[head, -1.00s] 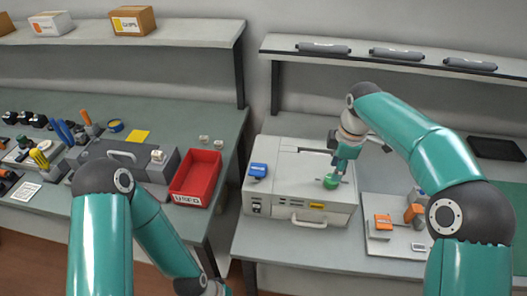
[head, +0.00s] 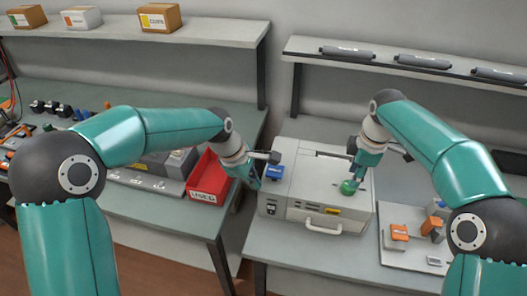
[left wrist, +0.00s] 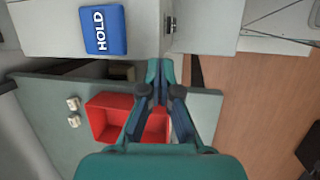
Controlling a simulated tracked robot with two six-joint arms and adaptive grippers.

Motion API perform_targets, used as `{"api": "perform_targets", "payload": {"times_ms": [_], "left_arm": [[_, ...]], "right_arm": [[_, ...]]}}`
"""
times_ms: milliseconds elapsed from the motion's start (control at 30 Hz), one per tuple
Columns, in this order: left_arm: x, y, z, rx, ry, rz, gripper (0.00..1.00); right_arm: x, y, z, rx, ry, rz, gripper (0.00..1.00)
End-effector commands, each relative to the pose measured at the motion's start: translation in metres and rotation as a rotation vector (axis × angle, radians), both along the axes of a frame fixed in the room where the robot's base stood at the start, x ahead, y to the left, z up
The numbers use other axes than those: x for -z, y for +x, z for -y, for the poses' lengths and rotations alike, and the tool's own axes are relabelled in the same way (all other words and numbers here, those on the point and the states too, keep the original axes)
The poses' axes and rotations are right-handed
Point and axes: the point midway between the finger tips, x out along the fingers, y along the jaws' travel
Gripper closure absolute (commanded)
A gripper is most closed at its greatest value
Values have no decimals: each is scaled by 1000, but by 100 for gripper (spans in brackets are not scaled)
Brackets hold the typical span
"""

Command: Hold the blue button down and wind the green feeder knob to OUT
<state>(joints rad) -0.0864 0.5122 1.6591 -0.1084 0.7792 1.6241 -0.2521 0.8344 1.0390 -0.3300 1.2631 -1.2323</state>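The blue button (head: 274,172), marked HOLD, is on the left of the pale machine's top (head: 310,168). It also shows in the left wrist view (left wrist: 103,30). My left gripper (head: 254,182) is just left of the button, apart from it. In the left wrist view its fingertips (left wrist: 160,66) come together with nothing between them, beside the machine's edge. The green feeder knob (head: 348,188) is on the machine's top at right. My right gripper (head: 356,174) is down at the knob and covers part of it. Its fingers are too small to tell whether they grip.
A red bin (head: 206,178) stands on the left table, behind and beside my left gripper. A gap separates the two tables. A plate with orange parts (head: 405,255) lies right of the machine. A shelf (head: 420,68) with grey cartridges is above.

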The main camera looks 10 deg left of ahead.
Motion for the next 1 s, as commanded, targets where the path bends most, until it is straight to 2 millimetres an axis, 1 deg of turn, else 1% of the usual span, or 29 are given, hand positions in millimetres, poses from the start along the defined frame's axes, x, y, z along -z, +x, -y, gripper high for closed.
{"api": "perform_targets", "payload": {"times_ms": [33,100,200,300,367,433,700,800,1000], "left_arm": [[-22,9,7,-19,8,33,100],[-45,16,11,-56,14,61,100],[-69,23,16,-95,19,90,100],[-80,26,19,-118,20,104,100],[-79,28,21,-124,21,107,100],[-74,31,23,-127,20,108,100],[-37,44,32,-127,19,105,100],[-29,47,34,-127,19,108,100],[-26,48,35,-127,19,109,100]], "right_arm": [[0,0,0,0,0,0,60],[0,0,-1,-1,0,0,60],[0,0,-1,-1,0,0,60],[0,0,-1,-1,0,0,60],[0,0,-1,-1,0,0,60],[0,0,-1,-1,0,0,60],[0,0,0,-1,0,0,60],[0,0,0,-1,0,0,60],[0,0,0,-1,0,0,60]]}}
